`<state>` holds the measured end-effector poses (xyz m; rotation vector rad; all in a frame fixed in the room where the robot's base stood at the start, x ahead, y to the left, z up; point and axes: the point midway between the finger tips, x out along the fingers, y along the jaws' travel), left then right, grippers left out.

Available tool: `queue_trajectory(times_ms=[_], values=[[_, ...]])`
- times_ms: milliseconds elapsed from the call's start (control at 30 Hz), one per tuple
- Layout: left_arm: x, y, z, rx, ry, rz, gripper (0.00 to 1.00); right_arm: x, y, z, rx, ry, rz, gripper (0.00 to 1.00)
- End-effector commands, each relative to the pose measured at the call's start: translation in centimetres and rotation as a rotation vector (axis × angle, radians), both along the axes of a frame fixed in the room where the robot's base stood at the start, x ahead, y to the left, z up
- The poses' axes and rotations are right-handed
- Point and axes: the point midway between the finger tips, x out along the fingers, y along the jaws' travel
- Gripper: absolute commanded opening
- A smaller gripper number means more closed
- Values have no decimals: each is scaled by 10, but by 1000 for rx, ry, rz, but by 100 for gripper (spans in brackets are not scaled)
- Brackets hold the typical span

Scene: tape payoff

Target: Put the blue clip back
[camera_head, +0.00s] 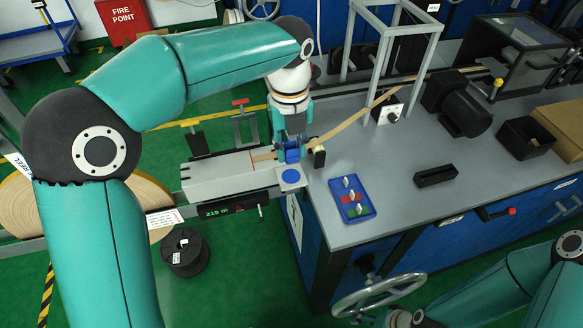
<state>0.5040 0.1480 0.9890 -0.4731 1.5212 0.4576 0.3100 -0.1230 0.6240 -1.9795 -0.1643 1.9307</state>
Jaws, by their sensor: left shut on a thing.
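My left gripper (291,148) points down at the right end of the grey tape guide, by the table's left edge. It is shut on the blue clip (292,156), which is partly hidden by the fingers. The clip is beside the tan tape (345,122); I cannot tell whether it touches the tape. A blue tray (341,214) lies on the table to the right, with small coloured patches and pale upright pieces in it. A round blue spot (290,176) marks a pale plate just below the clip. My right gripper (404,319) is at the bottom edge, only partly seen.
A grey frame (438,42) stands behind the tape. A black block (436,176), a dark bin (524,138) and a cardboard box (562,128) are on the right. A handwheel (378,295) juts out in front. The table around the tray is mostly clear.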

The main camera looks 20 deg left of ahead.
Motion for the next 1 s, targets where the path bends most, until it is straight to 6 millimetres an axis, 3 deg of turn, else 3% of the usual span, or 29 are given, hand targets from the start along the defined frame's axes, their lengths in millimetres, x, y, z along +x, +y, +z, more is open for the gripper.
queue_trajectory(times_ms=[500,900,933,1000], values=[[0,1,-55,0,1,1,4,0,0,-6,0,0,0,69],[0,1,-61,0,0,2,4,0,0,-7,0,0,0,69],[0,1,-60,0,0,2,35,0,0,-6,0,0,0,69],[0,1,-60,0,0,2,47,0,0,-6,0,0,0,69]])
